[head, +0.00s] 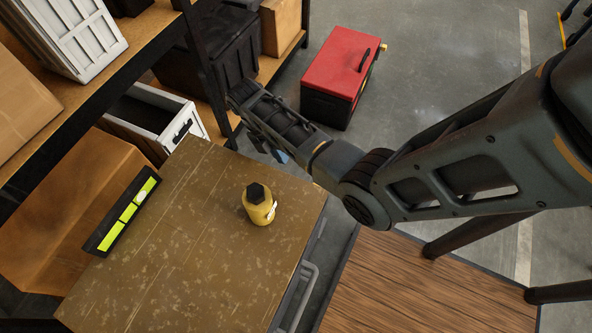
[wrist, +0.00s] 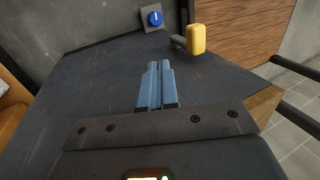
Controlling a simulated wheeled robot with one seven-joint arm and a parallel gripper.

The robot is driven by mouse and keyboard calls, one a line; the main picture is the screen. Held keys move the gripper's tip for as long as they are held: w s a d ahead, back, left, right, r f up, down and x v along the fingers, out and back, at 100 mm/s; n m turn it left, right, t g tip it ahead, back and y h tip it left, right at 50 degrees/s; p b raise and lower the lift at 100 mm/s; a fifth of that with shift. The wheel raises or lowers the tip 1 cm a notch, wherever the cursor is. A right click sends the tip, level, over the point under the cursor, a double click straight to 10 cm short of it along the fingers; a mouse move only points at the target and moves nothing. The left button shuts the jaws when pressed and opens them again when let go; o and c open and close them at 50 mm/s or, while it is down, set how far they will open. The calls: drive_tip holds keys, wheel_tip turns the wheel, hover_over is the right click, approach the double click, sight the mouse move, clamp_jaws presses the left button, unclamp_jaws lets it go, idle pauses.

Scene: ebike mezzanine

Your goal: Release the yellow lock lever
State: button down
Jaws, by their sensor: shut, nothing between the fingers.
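The yellow lock lever (wrist: 197,39) shows in the wrist view as a yellow block-shaped handle on a short grey stem. It sits near the far right edge of a dark grey panel (wrist: 225,75). My gripper (wrist: 160,66) is shut and empty, its two blue fingers side by side. In the picture the fingertips are below and left of the lever, apart from it. I cannot make out the lever in the head view, where my arm reaches down past the right side of the brown-topped bench.
A blue round knob (wrist: 155,19) on a square plate is left of the lever. A red toolbox (head: 340,65) is on the floor; shelving is at left.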

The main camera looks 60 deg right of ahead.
drive_tip(key=s+f+b, duration=0.1)
drive_tip(key=s+f, duration=0.6)
drive_tip(key=f, duration=0.2)
drive_tip(key=shift+s+d, duration=0.15)
drive_tip(key=shift+s, duration=0.2)
drive_tip(key=shift+s+r, duration=0.1)
drive_tip(key=shift+r, duration=0.05)
